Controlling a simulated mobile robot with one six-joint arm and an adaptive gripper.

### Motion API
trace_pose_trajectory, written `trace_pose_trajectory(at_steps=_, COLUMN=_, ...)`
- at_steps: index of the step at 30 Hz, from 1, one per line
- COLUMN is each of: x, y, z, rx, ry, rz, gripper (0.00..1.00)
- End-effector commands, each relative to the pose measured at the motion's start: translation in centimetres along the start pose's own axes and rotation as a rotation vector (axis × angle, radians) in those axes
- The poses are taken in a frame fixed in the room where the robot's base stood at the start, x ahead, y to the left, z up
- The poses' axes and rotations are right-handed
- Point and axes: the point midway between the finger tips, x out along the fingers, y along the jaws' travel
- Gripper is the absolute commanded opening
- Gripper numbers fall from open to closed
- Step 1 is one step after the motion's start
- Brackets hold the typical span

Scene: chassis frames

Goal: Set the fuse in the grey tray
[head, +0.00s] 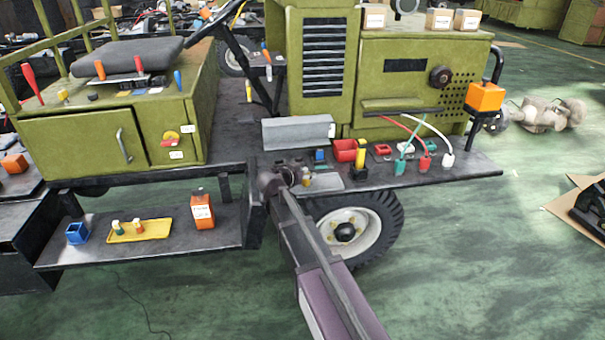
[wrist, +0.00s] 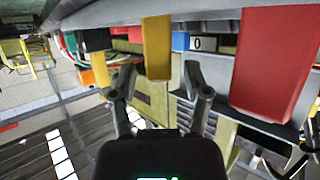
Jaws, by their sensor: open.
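My gripper (head: 288,178) is over the dark shelf at the front of the green machine, small in the head view. In the wrist view my gripper (wrist: 158,82) is open, with a gap between its fingers. A yellow block (wrist: 156,40) shows beyond and between the fingertips; I cannot tell whether it touches them. A flat grey tray (head: 326,184) lies on the shelf just right of my gripper. A small orange-and-pale piece (head: 306,181) stands by its left edge, perhaps a fuse. Two small capped cylinders, also fuse-like, stand on a yellow tray (head: 155,231) on the lower left shelf.
A red box (head: 345,150), a yellow-and-black piece (head: 360,158) and upright cables stand to the right on the shelf. A grey sloped block (head: 298,132) is behind my gripper. A large red block (wrist: 272,60) is close to the right finger in the wrist view.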

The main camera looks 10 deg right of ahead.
Motion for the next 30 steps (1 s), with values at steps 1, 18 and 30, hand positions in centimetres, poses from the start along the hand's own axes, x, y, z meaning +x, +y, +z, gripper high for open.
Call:
trace_pose_trajectory(at_steps=1, x=-0.7, y=0.1, z=-0.1, rx=-0.001, ry=0.0, rz=-0.002, gripper=0.62)
trace_pose_trajectory(at_steps=18, x=-9.4, y=0.1, z=-0.2, rx=-0.002, ry=0.001, rz=-0.002, gripper=0.62)
trace_pose_trajectory(at_steps=30, x=-11.5, y=0.1, z=0.0, rx=0.0, ry=0.0, rz=0.001, gripper=0.62)
